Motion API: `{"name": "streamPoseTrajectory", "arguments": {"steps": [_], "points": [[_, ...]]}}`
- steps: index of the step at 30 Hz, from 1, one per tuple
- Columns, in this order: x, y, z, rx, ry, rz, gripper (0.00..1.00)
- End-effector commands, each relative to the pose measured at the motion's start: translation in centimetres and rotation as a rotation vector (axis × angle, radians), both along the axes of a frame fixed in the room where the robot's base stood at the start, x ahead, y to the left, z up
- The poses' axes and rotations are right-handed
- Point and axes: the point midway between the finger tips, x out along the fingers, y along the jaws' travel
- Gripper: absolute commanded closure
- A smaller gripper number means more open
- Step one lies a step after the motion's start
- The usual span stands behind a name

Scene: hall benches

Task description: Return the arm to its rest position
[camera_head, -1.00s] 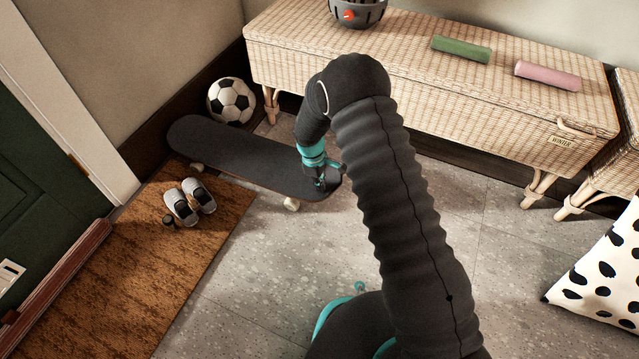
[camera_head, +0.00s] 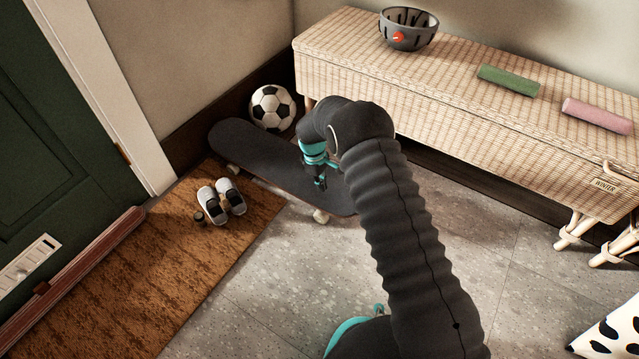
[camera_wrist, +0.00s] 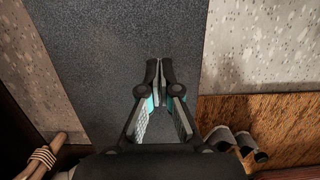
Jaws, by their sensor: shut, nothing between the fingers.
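My gripper (camera_head: 319,185) is shut and empty, pointing down over the skateboard (camera_head: 255,150) in the head view. In the wrist view my gripper (camera_wrist: 159,72) shows its two fingertips together with nothing between them. The dark deck of the skateboard (camera_wrist: 105,50) lies beneath it there. My arm is bent and stretched out in front of the body, in a dark ribbed sleeve. I cannot tell the exact height of the fingers above the deck.
A wicker bench (camera_head: 440,115) along the wall bears a bowl (camera_head: 408,30), a green roll (camera_head: 508,80) and a pink roll (camera_head: 597,115). A football (camera_head: 272,107) sits in the corner. Shoes (camera_head: 222,200) stand on a brown doormat (camera_head: 150,270). Grey floor is clear near my base.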

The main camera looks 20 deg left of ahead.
Motion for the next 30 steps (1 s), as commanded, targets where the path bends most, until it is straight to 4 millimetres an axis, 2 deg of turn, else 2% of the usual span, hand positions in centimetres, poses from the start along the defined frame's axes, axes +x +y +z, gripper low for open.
{"name": "streamPoseTrajectory", "arguments": {"steps": [10, 14, 17, 22, 30], "points": [[0.2, 0.7, 0.0, 0.0, 0.0, 0.0, 1.0], [0.6, 0.2, 1.6, 0.007, -0.009, -0.017, 1.0], [1.3, -0.8, 4.8, 0.02, -0.027, -0.056, 1.0], [2.4, -4.0, 12.8, 0.055, -0.073, -0.163, 1.0], [2.0, -10.1, 24.7, 0.111, -0.147, -0.336, 1.0]]}}
